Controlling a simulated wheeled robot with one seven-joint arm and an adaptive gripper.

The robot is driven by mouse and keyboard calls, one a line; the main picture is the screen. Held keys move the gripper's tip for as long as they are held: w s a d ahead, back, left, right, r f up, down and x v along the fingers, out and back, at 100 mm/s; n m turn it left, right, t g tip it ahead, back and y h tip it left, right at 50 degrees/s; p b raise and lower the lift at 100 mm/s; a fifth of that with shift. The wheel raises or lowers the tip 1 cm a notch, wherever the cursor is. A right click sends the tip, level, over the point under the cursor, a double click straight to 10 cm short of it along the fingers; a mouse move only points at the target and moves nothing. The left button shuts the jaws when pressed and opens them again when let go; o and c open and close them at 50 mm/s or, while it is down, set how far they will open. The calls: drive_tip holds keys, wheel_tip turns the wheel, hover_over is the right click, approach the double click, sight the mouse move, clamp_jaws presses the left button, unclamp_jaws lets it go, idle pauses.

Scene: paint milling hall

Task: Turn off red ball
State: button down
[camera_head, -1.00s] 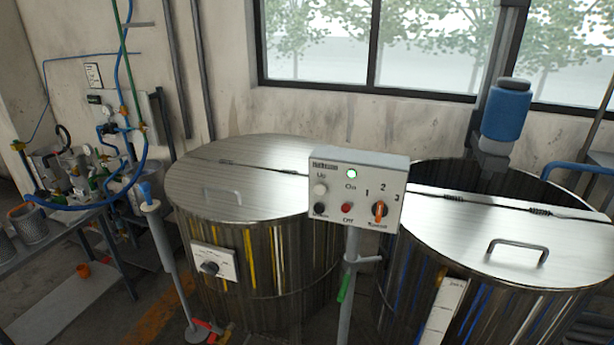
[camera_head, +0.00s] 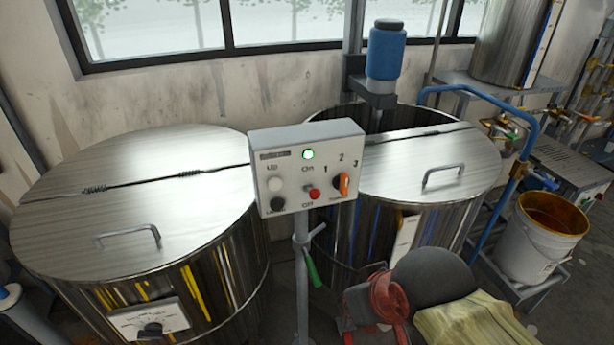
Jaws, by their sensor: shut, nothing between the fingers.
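The control box (camera_head: 306,172) stands on a grey post between two steel vats. A small red ball-shaped knob (camera_head: 313,194) is on its front, low in the middle, by the word "Off". A green-white light (camera_head: 308,155) glows above it by the word "On". An orange selector knob (camera_head: 344,183) sits to the right, by the numbers 1, 2 and 3. A white knob (camera_head: 274,184) and a black knob (camera_head: 278,205) are on the left. My gripper is not in view.
A lidded steel vat (camera_head: 190,213) is at left and a partly open one (camera_head: 410,165) behind right, under a blue motor (camera_head: 385,50). A red machine part (camera_head: 388,298), a dark rounded object (camera_head: 435,275) and yellowish cloth (camera_head: 475,325) occupy the lower right. A white bucket (camera_head: 545,235) is farther right.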

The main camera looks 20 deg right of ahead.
wheel_tip(320, 180, up, 26)
drive_tip(key=m+g+y+p, duration=0.2)
drive_tip(key=m+g+p, duration=0.2)
drive_tip(key=m+p, duration=2.05)
hover_over(312, 193)
drive_tip(key=s+d+p, duration=0.2)
drive_tip(key=d+p, duration=0.2)
drive_tip(key=p, duration=0.3)
drive_tip(key=n, duration=0.7)
drive_tip(key=shift+w+a+f, duration=0.1)
drive_tip(key=shift+f, duration=0.05)
drive_tip(key=p+x, duration=0.1)
drive_tip(key=x, duration=1.3)
drive_tip(key=shift+w, duration=0.1)
